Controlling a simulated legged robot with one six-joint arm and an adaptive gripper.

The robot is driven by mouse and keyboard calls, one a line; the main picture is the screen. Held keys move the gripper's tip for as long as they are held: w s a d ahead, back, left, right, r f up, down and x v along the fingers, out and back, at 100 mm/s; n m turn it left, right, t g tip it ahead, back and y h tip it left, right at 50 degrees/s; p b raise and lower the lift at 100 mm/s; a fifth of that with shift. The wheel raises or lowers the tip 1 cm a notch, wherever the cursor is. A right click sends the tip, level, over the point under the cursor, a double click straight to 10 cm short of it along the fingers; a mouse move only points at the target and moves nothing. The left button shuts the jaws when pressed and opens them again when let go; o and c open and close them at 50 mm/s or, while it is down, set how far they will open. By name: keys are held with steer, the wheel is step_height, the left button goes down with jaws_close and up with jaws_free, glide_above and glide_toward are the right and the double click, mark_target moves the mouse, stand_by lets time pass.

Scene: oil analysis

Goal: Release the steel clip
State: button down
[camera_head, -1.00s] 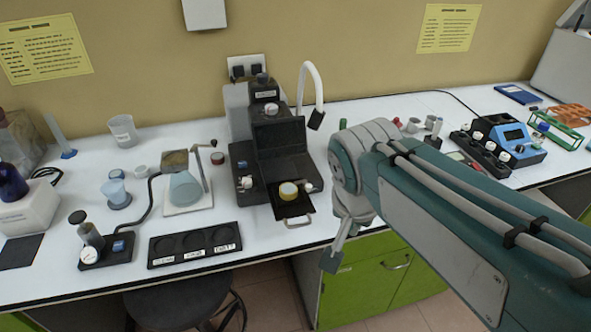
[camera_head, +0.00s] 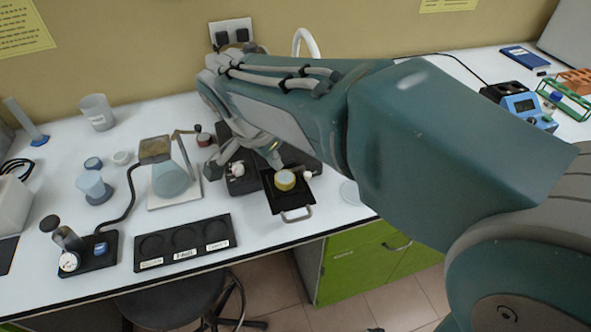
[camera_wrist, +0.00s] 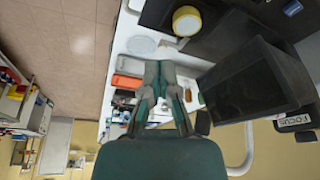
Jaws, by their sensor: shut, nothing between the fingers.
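I cannot make out a steel clip for certain in either view. A round yellow-topped sample (camera_head: 285,179) sits on the black pull-out tray (camera_head: 291,203) at the front of the dark instrument, and it also shows in the wrist view (camera_wrist: 187,20). My gripper (camera_head: 274,158) is above and just behind the sample in the head view, pointing right and down. In the wrist view my gripper (camera_wrist: 160,66) is shut and empty, beside the instrument's dark head (camera_wrist: 253,82). My arm hides most of the instrument in the head view.
A flask stand (camera_head: 173,178) is left of the instrument. A black three-well plate (camera_head: 184,241) lies at the front edge. A gauge unit (camera_head: 84,248) stands further left. A blue meter (camera_head: 519,105) and green rack (camera_head: 566,104) are at the right. A stool (camera_head: 177,300) is below.

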steer(key=x, duration=1)
steer(key=shift+a+f, duration=0.1)
steer(key=shift+a, duration=0.05)
steer(key=shift+w+d, duration=0.95)
steer(key=shift+d, duration=0.05)
steer(key=shift+w+d+f, duration=0.15)
steer(key=shift+w+d, duration=0.25)
